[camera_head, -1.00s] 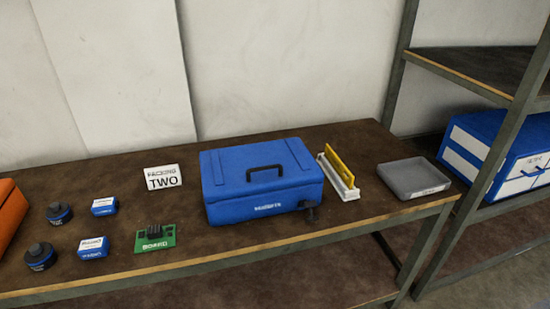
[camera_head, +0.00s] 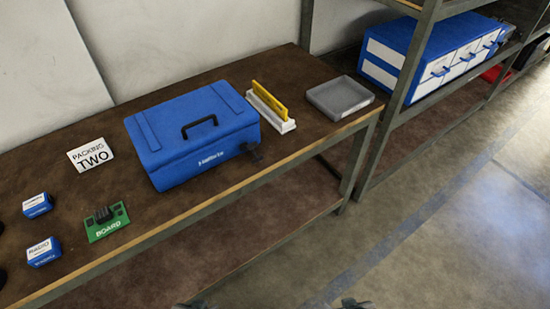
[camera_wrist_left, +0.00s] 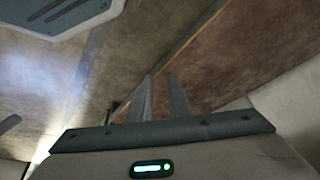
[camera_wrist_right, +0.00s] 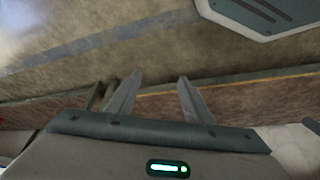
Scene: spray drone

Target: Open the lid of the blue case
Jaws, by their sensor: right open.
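The blue case (camera_head: 194,135) stands on the brown table with its lid down. It has a black handle (camera_head: 199,124) on top and a dark latch-like part (camera_head: 250,149) at its front right. My left gripper (camera_head: 190,305) and right gripper (camera_head: 355,303) only just show at the bottom edge of the head view, well away from the case. In the left wrist view the left gripper's fingers (camera_wrist_left: 160,85) are a little apart with nothing between them. In the right wrist view the right gripper's fingers (camera_wrist_right: 159,85) are wider apart and empty.
A white holder with a yellow plate (camera_head: 270,105) and a grey tray (camera_head: 340,97) stand right of the case. A "PACKING TWO" sign (camera_head: 90,154), green board (camera_head: 106,221) and blue boxes (camera_head: 43,251) are to its left. A shelf post (camera_head: 395,100) stands right. Floor in front is open.

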